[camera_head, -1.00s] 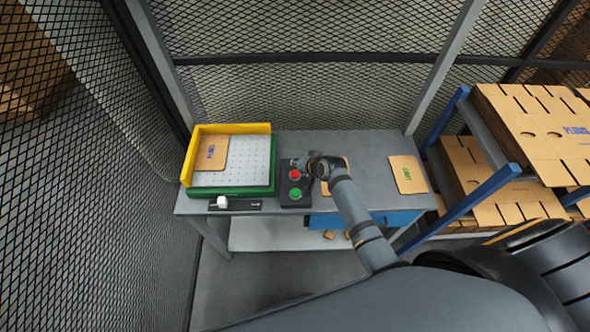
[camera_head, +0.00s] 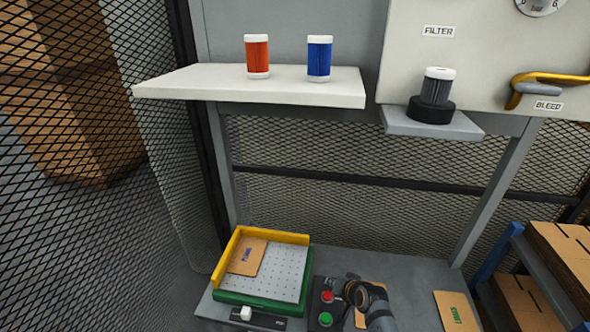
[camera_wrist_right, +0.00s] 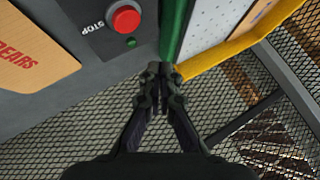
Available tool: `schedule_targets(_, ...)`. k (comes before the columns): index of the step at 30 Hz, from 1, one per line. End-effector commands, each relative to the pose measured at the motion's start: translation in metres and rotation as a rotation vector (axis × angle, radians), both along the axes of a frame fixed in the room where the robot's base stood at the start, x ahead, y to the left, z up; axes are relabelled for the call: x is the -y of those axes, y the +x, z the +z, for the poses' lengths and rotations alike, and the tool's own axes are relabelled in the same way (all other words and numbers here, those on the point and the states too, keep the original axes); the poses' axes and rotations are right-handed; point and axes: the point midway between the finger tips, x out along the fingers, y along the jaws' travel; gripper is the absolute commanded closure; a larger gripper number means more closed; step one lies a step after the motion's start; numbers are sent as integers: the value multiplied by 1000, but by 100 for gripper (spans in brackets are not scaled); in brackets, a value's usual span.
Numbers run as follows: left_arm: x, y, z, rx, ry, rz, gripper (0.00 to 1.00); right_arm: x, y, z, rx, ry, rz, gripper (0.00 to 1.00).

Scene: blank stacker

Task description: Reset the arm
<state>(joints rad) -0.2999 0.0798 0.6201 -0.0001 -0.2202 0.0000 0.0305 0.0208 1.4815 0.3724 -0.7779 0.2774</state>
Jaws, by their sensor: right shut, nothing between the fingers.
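My right arm (camera_head: 378,312) comes up from the bottom of the head view and ends over the table beside the button box. Its gripper (camera_wrist_right: 160,72) shows in the right wrist view with both fingertips together and nothing between them. In the head view the gripper itself is small and partly hidden by the wrist. My left arm and gripper are not in either view.
A button box (camera_head: 325,312) with red and green buttons stands beside a green and yellow tray (camera_head: 262,299) holding a cardboard blank (camera_head: 246,256). Another blank (camera_head: 455,311) lies right on the table. Above are a white shelf (camera_head: 200,82) with filters and a panel (camera_head: 470,55).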

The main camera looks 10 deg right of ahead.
Motion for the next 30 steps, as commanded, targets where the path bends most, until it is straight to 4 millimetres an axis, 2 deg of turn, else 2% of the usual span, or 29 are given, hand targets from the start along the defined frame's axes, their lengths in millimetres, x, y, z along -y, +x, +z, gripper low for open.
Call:
schedule_targets(2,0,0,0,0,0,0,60,4,-15,1,-17,-36,27,100)
schedule_targets(9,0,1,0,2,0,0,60,29,-118,26,-156,-294,209,100)
schedule_targets(12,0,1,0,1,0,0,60,39,-152,41,-206,-374,259,100)
schedule_targets(18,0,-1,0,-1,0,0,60,54,-208,70,-290,-493,329,100)
schedule_targets(26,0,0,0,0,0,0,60,69,-264,105,-378,-598,385,100)
schedule_targets(27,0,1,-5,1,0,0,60,70,-259,87,-383,-594,384,100)
schedule_targets(30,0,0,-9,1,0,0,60,72,-253,59,-391,-590,383,100)
